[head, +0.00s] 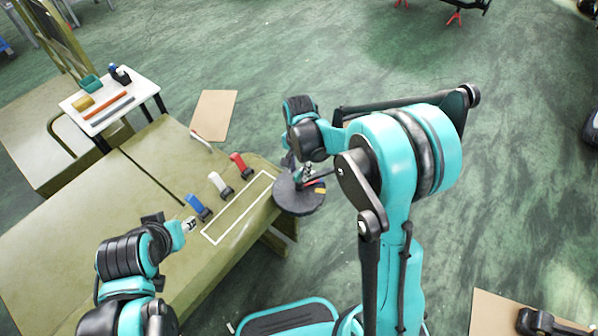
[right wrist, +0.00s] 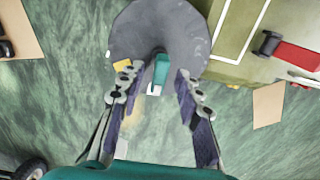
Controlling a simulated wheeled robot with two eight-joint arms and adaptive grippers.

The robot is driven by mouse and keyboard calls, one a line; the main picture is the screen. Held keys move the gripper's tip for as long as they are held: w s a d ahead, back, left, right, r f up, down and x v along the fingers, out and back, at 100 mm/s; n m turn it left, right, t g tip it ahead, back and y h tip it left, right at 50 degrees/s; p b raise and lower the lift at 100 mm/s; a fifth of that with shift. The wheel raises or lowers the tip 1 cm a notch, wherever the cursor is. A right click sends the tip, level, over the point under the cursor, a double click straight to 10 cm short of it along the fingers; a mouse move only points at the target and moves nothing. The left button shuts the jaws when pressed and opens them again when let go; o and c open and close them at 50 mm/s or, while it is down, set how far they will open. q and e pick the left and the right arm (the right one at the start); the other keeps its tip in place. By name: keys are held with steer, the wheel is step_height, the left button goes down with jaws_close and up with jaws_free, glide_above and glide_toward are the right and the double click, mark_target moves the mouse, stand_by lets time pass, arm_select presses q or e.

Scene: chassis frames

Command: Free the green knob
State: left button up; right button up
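A round dark grey disc (head: 300,204) sits at the table's right corner, and it fills the top of the right wrist view (right wrist: 185,28). The green knob (right wrist: 161,68) stands near the disc's edge, with a small white patch at its base. My right gripper (right wrist: 161,74) is open over the disc, one finger on each side of the knob, with a gap visible on both sides. In the head view my right gripper (head: 304,174) hides the knob. My left gripper (head: 190,224) is over the table beside the blue-handled clamp (head: 198,208); its fingers are too small to read.
White-handled (head: 220,185) and red-handled (head: 240,165) clamps stand in a row with the blue one. A white outlined rectangle (head: 238,208) on the table is empty. A small yellow piece (right wrist: 122,64) lies at the disc's edge. A white side table (head: 112,100) holds several items.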

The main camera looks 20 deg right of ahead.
steer(key=shift+f, duration=0.15)
jaws_close()
steer(key=shift+n, duration=0.3)
steer(key=n, duration=0.3)
steer(key=shift+n, duration=0.4)
steer(key=n, duration=0.4)
steer(key=shift+n+b, duration=0.3)
steer(key=shift+b, duration=0.05)
steer(key=n, duration=0.4)
steer(key=shift+n, duration=2.4)
